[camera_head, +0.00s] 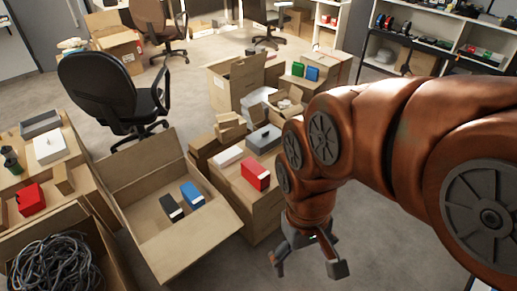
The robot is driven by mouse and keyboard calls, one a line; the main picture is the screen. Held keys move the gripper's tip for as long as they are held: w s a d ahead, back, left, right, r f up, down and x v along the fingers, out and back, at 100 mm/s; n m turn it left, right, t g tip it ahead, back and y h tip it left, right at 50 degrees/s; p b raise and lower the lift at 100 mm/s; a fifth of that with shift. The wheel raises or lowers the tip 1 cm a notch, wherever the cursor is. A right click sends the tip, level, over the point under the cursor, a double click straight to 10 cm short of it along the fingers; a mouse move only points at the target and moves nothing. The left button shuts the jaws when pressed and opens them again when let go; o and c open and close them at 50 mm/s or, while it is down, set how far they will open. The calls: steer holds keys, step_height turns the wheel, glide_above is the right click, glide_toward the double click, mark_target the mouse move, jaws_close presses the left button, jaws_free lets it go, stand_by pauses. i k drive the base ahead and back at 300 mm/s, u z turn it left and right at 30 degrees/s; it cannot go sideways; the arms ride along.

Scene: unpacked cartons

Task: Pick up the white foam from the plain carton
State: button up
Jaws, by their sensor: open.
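My gripper (307,266) hangs at the lower middle, open and empty, with its fingers spread over the floor. A pale white mass (261,97), perhaps foam, shows beside the tall open carton (233,87) in the middle. Small whitish pieces (285,104) lie in a small open carton (298,116) just right of it. I cannot tell which of these is the white foam. Both are well behind my gripper and partly crowded by cartons. A large plain open carton (148,160) at the lower left holds a black box (171,207) and a blue box (192,194).
A red box (256,174) and a grey tray (264,138) sit on a carton left of my arm. A carton of coiled cables (55,265) stands at lower left. An office chair (105,88) stands behind.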

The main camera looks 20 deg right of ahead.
mark_target(225, 157)
steer(key=z, duration=0.9)
steer(key=i, duration=1.7)
steer(key=u, duration=3.75)
